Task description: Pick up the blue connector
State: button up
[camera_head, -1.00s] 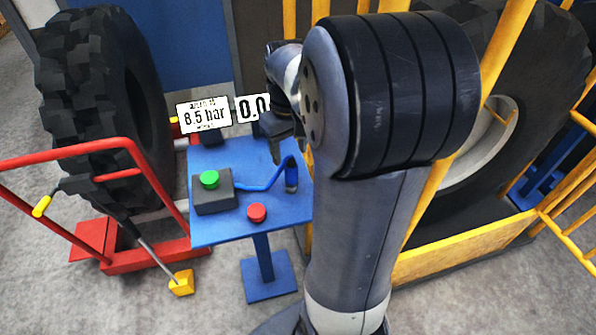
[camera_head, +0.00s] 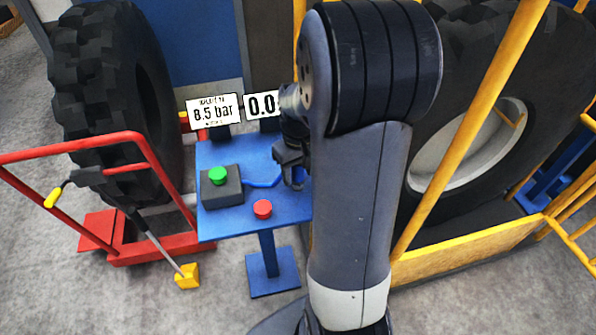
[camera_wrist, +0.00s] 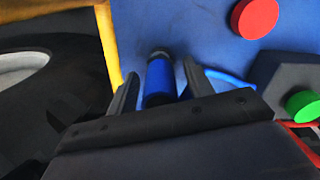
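The blue connector (camera_wrist: 160,77) is a blue cylinder with a dark end, over the blue table top (camera_wrist: 210,30). In the wrist view it lies between the two fingers of my gripper (camera_wrist: 160,68), with a narrow gap on each side. The fingers are open and not closed on it. In the head view my gripper (camera_head: 291,166) is low over the table's right side, and the connector is mostly hidden behind it. A blue hose (camera_head: 262,183) runs from the dark box (camera_head: 222,196) toward the connector.
The box carries a green button (camera_head: 217,175); a red button (camera_head: 262,209) sits near the table's front edge. Signs reading 8.5 bar (camera_head: 213,110) and 0.0 (camera_head: 262,105) stand behind. A red cart (camera_head: 150,250) with a tyre is left, a yellow frame (camera_head: 460,250) right.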

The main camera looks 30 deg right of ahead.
jog(key=c, duration=0.8)
